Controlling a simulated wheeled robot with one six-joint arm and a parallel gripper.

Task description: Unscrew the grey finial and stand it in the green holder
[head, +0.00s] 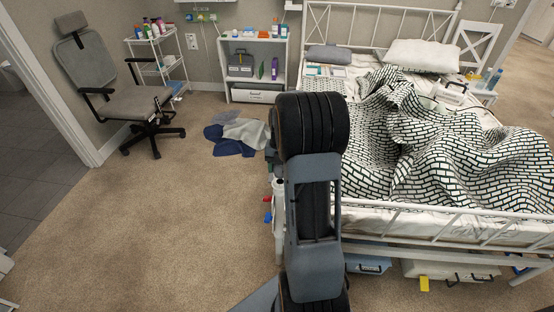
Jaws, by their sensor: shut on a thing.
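My arm rises through the middle of the head view and covers the near left corner of the bed. My gripper cannot be made out; it is hidden behind the arm or out of view. I cannot make out the grey finial, and no holder that is clearly green shows. The white metal bed frame (450,215) shows on the right, but the post at its near left corner is mostly hidden by my arm.
Blue and grey cloths (240,134) lie on the floor. An office chair (140,104) stands at the left, near a white trolley (160,60) and a low shelf (254,68). Boxes (450,269) sit under the bed. The carpet at left is clear.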

